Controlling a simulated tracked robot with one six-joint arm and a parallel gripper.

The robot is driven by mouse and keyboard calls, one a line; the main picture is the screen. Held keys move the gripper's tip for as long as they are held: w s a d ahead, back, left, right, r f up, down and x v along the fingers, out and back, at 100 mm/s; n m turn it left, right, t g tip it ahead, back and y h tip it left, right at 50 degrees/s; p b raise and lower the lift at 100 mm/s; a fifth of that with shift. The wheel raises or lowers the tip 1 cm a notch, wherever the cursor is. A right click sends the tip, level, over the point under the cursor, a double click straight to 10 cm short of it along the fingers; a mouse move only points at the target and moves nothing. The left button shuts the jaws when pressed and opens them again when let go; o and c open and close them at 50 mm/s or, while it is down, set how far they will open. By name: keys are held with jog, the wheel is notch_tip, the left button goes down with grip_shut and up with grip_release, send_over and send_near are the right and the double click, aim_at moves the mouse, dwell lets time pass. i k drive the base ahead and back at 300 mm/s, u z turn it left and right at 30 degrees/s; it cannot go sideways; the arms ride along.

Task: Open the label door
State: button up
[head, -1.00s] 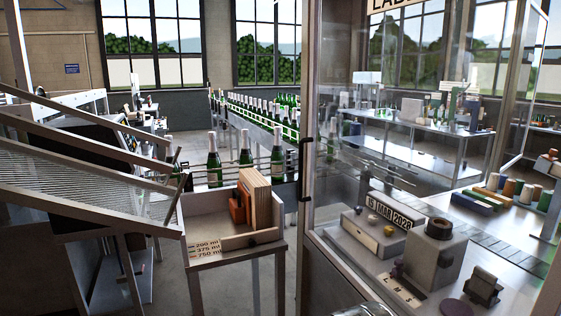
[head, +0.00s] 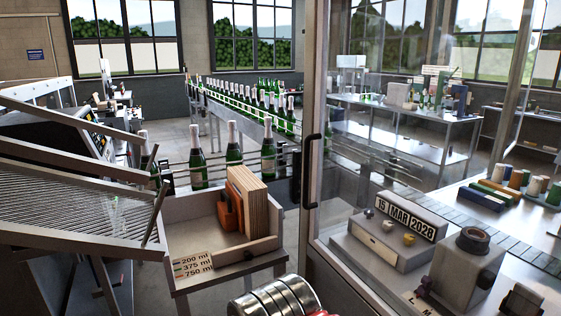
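The label door is a clear glass panel in a pale metal frame (head: 313,100), right of the middle in the head view. A dark vertical handle (head: 311,170) is fixed to its left frame edge. The door appears shut, but its far edge is hard to make out. Behind the glass stand a grey date unit (head: 390,242) reading "15 MAR 2028" and a grey machine block (head: 465,265). My gripper is not in view. Only a silver ringed part of my arm shows at the bottom middle, below and left of the door.
A sloped rack (head: 70,200) fills the left side.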

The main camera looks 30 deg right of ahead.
aim_at(382, 307)
jog(key=u, duration=0.25)
jog(key=i, duration=1.2)
jog(key=u, duration=0.3)
